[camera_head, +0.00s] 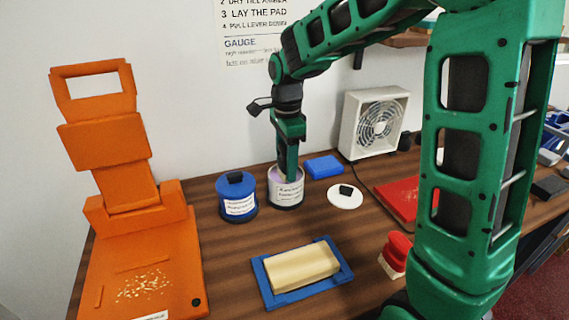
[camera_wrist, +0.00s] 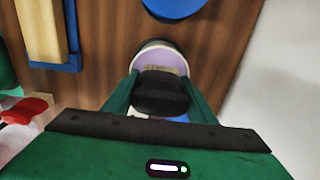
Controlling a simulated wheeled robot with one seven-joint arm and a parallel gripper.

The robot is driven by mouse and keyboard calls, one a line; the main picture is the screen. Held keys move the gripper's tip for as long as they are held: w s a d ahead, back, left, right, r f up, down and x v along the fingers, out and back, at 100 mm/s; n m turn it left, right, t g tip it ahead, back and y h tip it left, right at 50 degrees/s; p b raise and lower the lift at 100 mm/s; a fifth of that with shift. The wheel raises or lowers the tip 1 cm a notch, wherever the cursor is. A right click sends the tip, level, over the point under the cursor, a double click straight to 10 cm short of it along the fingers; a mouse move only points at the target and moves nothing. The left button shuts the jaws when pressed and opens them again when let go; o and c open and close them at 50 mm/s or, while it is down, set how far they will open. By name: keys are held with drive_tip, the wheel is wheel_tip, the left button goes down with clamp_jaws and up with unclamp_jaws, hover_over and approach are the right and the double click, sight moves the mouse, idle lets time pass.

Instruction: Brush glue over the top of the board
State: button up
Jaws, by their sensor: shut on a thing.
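The pale cream board (camera_head: 301,266) lies in a shallow blue tray (camera_head: 270,298) at the front middle of the counter; its top looks bare. It also shows at the upper left of the wrist view (camera_wrist: 40,32). An open white pot (camera_head: 286,194) with lilac content stands behind the board. My gripper (camera_head: 288,166) points down over the pot. In the wrist view it is shut on the black handle of a brush (camera_wrist: 160,93), with pale bristles just beyond, at the pot's mouth (camera_wrist: 141,60). How deep the bristles sit is hidden.
A closed blue tin (camera_head: 236,203) stands left of the pot. A white lid (camera_head: 345,202) and a blue block (camera_head: 323,167) lie right of it. An orange press (camera_head: 150,250) fills the left. A red-handled block (camera_head: 394,256), red mat (camera_head: 398,197) and fan (camera_head: 374,122) are to the right.

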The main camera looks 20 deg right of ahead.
drive_tip(key=shift+s+f, duration=0.1)
drive_tip(key=shift+f, duration=0.05)
drive_tip(key=shift+r, duration=3.55)
drive_tip(key=shift+a, duration=0.1)
